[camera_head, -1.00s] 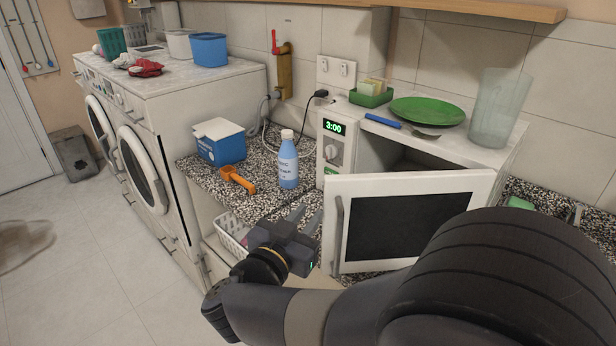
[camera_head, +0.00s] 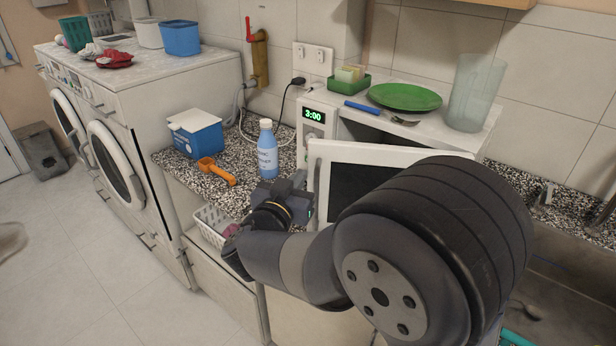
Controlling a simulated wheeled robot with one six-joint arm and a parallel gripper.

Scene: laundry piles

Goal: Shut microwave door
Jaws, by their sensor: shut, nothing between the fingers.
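The white microwave (camera_head: 318,104) stands on the speckled counter, its green display reading 3:00. Its door (camera_head: 390,152), white with a dark window, is ajar; a dark gap shows behind its top edge. My arm hides the door's lower right part. My gripper (camera_head: 297,184) is shut and empty, at the left edge of the door near the handle side. I cannot tell whether it touches the door.
On the microwave are a green plate (camera_head: 405,97), a fork (camera_head: 404,121), a blue item (camera_head: 362,107), a sponge tray (camera_head: 348,82) and a clear tumbler (camera_head: 475,92). A blue bottle (camera_head: 267,152), orange scoop (camera_head: 216,172) and blue box (camera_head: 196,134) stand left. A sink lies right.

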